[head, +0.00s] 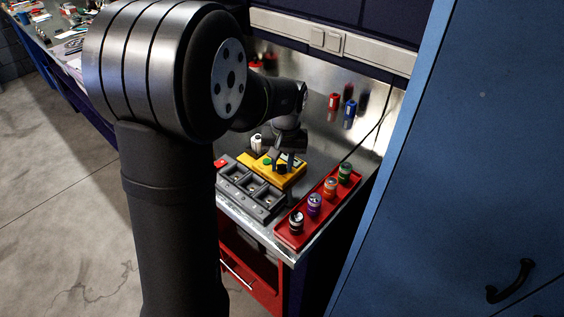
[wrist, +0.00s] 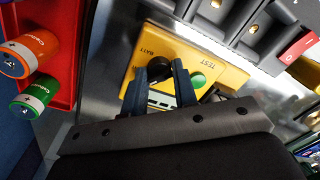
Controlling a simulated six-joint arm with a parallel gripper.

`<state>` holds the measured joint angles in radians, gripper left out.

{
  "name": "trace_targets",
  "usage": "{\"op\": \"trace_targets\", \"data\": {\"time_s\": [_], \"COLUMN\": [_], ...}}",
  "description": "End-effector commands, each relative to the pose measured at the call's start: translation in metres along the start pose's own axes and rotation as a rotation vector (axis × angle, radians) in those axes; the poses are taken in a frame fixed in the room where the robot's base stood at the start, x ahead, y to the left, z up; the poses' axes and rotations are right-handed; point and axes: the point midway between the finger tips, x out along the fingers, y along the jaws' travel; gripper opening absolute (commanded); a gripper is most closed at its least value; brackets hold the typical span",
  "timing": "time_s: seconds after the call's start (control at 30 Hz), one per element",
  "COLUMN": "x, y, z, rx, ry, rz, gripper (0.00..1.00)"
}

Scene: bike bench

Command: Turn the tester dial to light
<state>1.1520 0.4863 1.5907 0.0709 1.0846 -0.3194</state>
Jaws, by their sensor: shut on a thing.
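The yellow tester (head: 293,182) lies on the metal bench, and it also shows in the wrist view (wrist: 210,62). Its black dial (wrist: 158,70) sits between the two fingers of my gripper (wrist: 159,74), which is shut on it. In the head view my gripper (head: 282,161) points down over the tester. A green button (wrist: 198,80) is beside the dial, with the word TEST near it. A pale display is partly hidden behind the fingers. The dial's pointer and the light mark cannot be made out.
A grey charger (head: 266,209) with empty-looking bays and a red switch (head: 221,163) stands in front of the tester. A red tray (head: 283,234) with several batteries is on the right.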

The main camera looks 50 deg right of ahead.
Motion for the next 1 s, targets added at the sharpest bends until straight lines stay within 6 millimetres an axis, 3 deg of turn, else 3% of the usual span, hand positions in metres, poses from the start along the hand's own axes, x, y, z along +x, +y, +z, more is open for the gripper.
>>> {"op": "trace_targets", "data": {"time_s": [0.5,1.0], "x": [-0.0015,-0.0015], "y": [0.0018,0.0021], "z": [-0.0009,-0.0005], "rx": [0.327,0.384], "ry": [0.028,0.031], "rz": [0.003,0.003], "gripper": [0.03,0.03]}}
